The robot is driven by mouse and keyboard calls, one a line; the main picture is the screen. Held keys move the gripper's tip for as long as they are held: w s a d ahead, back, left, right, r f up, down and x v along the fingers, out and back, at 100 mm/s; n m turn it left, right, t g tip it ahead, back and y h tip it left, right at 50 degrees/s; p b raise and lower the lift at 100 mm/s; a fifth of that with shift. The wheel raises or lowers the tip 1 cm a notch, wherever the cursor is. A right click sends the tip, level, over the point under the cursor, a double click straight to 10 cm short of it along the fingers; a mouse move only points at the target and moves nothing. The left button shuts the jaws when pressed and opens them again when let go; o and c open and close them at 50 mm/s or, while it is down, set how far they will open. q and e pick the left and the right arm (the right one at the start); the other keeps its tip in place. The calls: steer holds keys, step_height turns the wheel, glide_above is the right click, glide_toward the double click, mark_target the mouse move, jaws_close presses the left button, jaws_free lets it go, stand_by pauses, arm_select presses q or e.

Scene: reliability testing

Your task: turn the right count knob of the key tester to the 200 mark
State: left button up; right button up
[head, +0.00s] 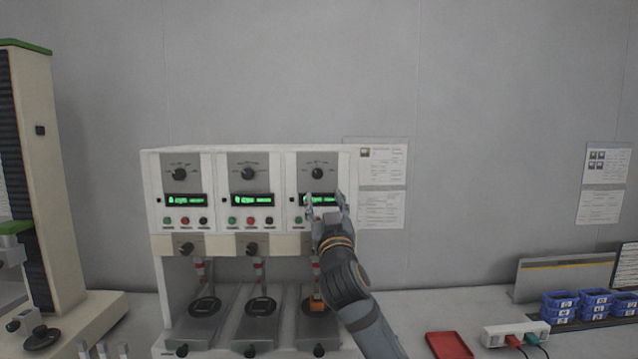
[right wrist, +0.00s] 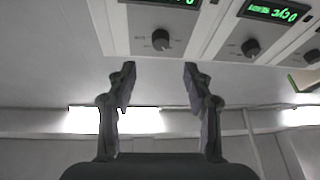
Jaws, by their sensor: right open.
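The white key tester (head: 220,155) has three columns, each with an upper dial knob, a green-lit display and buttons. The right count knob (head: 317,173) is black, on a grey panel above the right display (head: 320,200). My right gripper (head: 325,203) is open and empty, in front of the right column and partly covering its display and buttons. In the right wrist view, which looks upside down, the right count knob (right wrist: 161,39) lies beyond and between the spread fingertips (right wrist: 158,72), apart from them. The knob's scale is too small to read. My left gripper is not in view.
A tall beige machine (head: 45,180) stands at the left. A red tray (head: 449,345), a white power strip (head: 515,333) and several blue bins (head: 560,305) are on the bench to the right. The middle count knob (right wrist: 250,47) is beside the right one.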

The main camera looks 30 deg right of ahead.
mark_target(318, 176)
steer(key=p+x, duration=0.4)
steer(key=x, duration=0.5)
steer(key=shift+w, duration=0.2)
steer(key=shift+w+d+p, duration=0.2)
steer(key=shift+w+p, duration=0.1)
steer(key=shift+w, duration=0.05)
jaws_close()
